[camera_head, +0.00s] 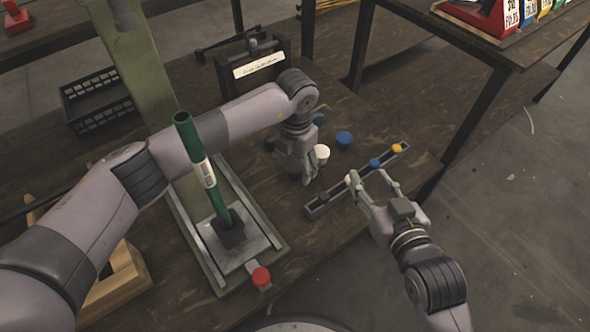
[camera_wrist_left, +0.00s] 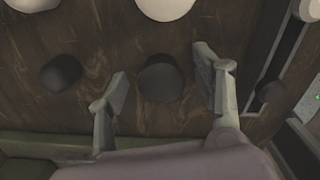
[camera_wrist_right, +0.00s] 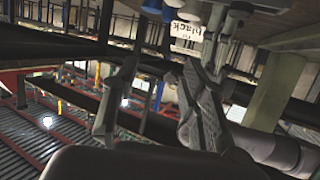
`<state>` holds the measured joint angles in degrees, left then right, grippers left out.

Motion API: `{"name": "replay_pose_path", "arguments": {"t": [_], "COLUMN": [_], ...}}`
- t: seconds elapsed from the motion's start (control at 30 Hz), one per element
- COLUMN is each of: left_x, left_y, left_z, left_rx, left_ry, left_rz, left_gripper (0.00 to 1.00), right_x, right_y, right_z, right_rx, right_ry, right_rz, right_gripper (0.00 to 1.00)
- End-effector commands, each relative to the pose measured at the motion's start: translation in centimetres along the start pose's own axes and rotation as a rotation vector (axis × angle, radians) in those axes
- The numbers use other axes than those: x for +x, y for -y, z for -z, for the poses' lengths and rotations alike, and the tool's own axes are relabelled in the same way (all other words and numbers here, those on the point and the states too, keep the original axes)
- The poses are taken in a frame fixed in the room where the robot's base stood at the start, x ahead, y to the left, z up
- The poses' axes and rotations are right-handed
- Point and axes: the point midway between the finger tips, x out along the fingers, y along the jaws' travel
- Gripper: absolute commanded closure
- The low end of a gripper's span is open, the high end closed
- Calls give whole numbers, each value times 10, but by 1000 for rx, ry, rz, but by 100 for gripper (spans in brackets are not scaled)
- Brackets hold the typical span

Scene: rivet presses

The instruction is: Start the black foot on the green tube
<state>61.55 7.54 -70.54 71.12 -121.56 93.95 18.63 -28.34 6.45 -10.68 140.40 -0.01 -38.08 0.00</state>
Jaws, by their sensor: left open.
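The green tube (camera_head: 193,150), with a white label, stands tilted in the picture, its lower end at a black block (camera_head: 229,229) on the press plate. My left gripper (camera_head: 306,178) reaches over the table to the right of the tube. In the left wrist view it (camera_wrist_left: 162,84) is open, with its fingers on either side of a black foot (camera_wrist_left: 161,82), not visibly gripping it. A second dark round piece (camera_wrist_left: 61,73) lies to the left. The arm hides much of these pieces in the head view. My right gripper (camera_head: 372,185) is open by the slotted rail.
A white cap (camera_head: 321,152) and a blue cap (camera_head: 344,138) lie near my left gripper. The rail (camera_head: 330,199) carries small coloured knobs. A red button (camera_head: 261,277) sits at the press's front. A black crate (camera_head: 97,100) stands at the back left.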

Motion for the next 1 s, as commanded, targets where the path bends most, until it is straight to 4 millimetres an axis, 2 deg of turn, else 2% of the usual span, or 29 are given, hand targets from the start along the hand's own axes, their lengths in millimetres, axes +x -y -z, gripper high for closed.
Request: {"name": "replay_pose_path", "arguments": {"t": [0.13, 0.37, 1.0], "left_x": [7, 7, 7], "left_y": [0, 0, 0], "left_z": [0, 0, 0], "left_rx": [0, 1, 1], "left_ry": [1, 1, 1], "left_rz": [0, 0, 0], "left_gripper": [40, 41, 84], "right_x": [1, 1, 1], "right_y": [1, 1, 1], "right_z": [9, 10, 9], "right_rx": [1, 0, 0], "right_ry": [-47, -49, -48], "right_rz": [3, 3, 2], "right_gripper": [60, 60, 60]}}
